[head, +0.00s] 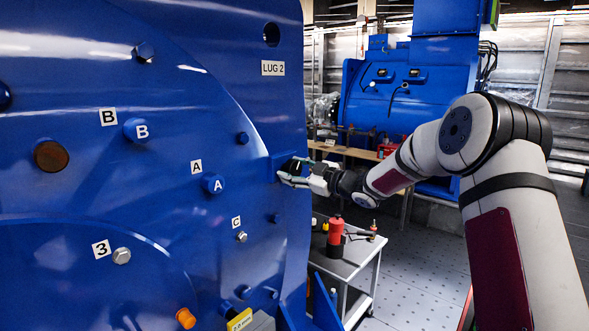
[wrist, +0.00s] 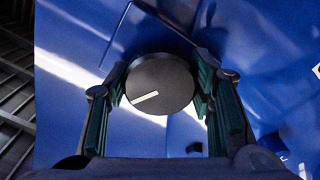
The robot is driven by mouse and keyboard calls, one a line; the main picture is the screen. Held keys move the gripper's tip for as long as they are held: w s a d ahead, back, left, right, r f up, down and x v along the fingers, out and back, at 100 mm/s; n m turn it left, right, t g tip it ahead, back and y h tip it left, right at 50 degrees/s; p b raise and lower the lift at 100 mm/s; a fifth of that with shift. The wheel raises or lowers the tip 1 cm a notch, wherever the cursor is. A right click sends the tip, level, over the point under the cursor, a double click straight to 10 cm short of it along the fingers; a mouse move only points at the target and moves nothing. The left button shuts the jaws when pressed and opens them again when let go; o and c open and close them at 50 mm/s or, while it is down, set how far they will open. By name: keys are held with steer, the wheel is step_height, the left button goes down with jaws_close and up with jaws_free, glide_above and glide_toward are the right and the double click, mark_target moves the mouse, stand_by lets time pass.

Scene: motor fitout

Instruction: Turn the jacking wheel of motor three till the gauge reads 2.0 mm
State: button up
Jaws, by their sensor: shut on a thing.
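A dark round wheel (wrist: 158,84) with a white line on its face sits between the two fingers of my gripper (wrist: 160,92) in the wrist view. The line slants down to the left from near the middle. The green-padded fingers are shut on it from both sides. In the head view my gripper (head: 291,174) is at the right edge of a big blue motor housing (head: 70,190), and the wheel is mostly hidden by the fingers. I cannot make out a gauge reading.
A trolley (head: 346,262) with a red bottle (head: 335,230) stands below my forearm. Another blue machine (head: 405,95) stands behind.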

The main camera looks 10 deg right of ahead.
steer(key=shift+m, duration=1.3)
steer(key=shift+p, duration=0.3)
steer(key=o, duration=1.2)
steer(key=shift+c, duration=0.2)
steer(key=v, duration=1.2)
